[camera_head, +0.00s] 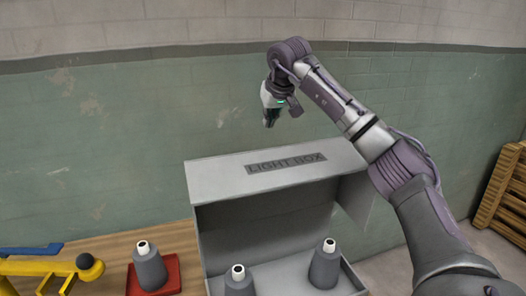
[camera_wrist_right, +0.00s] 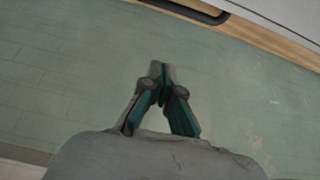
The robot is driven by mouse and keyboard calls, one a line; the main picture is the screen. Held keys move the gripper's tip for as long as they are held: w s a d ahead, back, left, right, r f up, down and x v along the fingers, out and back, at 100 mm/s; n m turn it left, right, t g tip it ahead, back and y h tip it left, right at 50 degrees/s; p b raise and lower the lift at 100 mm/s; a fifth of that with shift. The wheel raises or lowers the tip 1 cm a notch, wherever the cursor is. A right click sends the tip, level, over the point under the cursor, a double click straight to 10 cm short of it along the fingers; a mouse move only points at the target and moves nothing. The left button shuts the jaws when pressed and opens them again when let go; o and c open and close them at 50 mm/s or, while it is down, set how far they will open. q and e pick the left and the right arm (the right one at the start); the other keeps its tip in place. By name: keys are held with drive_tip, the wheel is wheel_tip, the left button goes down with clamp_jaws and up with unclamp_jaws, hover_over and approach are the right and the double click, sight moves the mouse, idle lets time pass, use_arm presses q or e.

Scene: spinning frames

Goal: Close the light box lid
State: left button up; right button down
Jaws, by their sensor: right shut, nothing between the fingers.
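The grey light box (camera_head: 210,285) stands at the lower middle of the head view. Its lid (camera_head: 220,180), marked "LIGHT BOX", is raised, and the front is open towards me. My left gripper is not in view.
A yellow and blue device (camera_head: 45,267) is at the left. A wooden pallet (camera_head: 502,195) leans at the right. A green-grey wall (camera_head: 100,150) rises behind.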

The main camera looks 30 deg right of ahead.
drive_tip(key=a+p+x, duration=0.1)
drive_tip(key=p+x, duration=0.3)
drive_tip(key=x, duration=0.5)
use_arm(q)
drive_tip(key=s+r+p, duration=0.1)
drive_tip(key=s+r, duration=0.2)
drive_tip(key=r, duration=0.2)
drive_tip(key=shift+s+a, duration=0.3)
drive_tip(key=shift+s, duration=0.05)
use_arm(e)
drive_tip(key=s, duration=0.3)
drive_tip(key=s+f, duration=0.1)
drive_tip(key=shift+s+a, duration=0.25)
drive_tip(key=shift+s, duration=0.05)
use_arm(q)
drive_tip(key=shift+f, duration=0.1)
